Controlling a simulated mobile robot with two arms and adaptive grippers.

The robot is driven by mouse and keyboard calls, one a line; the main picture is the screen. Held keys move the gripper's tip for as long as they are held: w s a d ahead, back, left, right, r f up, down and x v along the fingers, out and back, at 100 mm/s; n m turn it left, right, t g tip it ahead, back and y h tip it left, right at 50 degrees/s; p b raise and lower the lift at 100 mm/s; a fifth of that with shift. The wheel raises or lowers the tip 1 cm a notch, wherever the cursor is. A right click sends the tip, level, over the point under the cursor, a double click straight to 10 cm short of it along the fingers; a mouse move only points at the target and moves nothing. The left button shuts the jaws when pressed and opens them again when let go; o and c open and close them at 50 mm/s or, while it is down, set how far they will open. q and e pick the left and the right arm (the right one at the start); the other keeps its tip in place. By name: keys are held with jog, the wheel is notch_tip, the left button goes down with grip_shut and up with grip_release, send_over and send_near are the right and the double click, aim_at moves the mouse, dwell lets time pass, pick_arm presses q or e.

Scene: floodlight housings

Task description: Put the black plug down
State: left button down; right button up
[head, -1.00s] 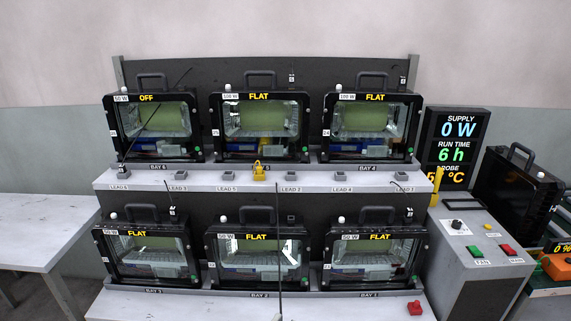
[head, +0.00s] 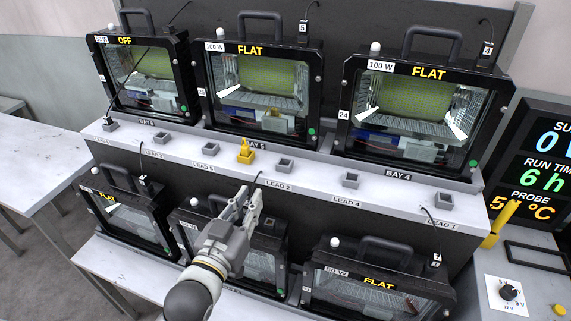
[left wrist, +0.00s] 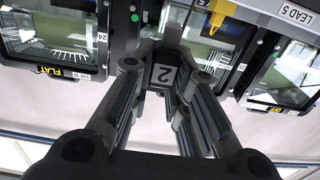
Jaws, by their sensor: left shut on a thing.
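My left gripper (head: 251,207) reaches up from the bottom of the head view, in front of the shelf edge near the LEAD 2 label (head: 279,185). In the left wrist view its fingers are shut on a black plug (left wrist: 163,77) with a white tag reading 2. In the head view the plug is mostly hidden by the fingers, with a thin dark cable showing above them. The grey socket (head: 285,165) behind the LEAD 2 label looks empty. My right gripper is not in view.
A yellow piece (head: 245,152) sits on the shelf rail left of that socket. More grey sockets (head: 351,180) line the shelf (head: 318,186). Floodlight housings (head: 425,105) stand behind and below it. A bare white table (head: 40,170) is at left.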

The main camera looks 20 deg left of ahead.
pick_arm(q)
jog(key=w+a+r, duration=0.4)
jog(key=w+r, duration=0.4)
jog(key=r, duration=0.2)
jog(key=w+d+f+p, duration=0.1)
jog(key=w+f, duration=0.1)
jog(key=w, duration=0.2)
jog(key=w+d+f+p, duration=0.1)
jog(key=w+d+f, duration=0.1)
jog(key=w+f, duration=0.1)
jog(key=w+d+f+p, duration=0.1)
jog(key=w+d+f, duration=0.1)
jog(key=w, duration=0.3)
jog(key=shift+f, duration=0.5)
jog(key=shift+w+d+f+p, duration=0.25)
jog(key=shift+w+f, duration=0.2)
jog(key=shift+f, duration=0.25)
notch_tip(320, 180, down, 3)
jog(key=shift+a+r+p, duration=0.1)
jog(key=shift+r+p, duration=0.05)
jog(key=shift+p, duration=0.55)
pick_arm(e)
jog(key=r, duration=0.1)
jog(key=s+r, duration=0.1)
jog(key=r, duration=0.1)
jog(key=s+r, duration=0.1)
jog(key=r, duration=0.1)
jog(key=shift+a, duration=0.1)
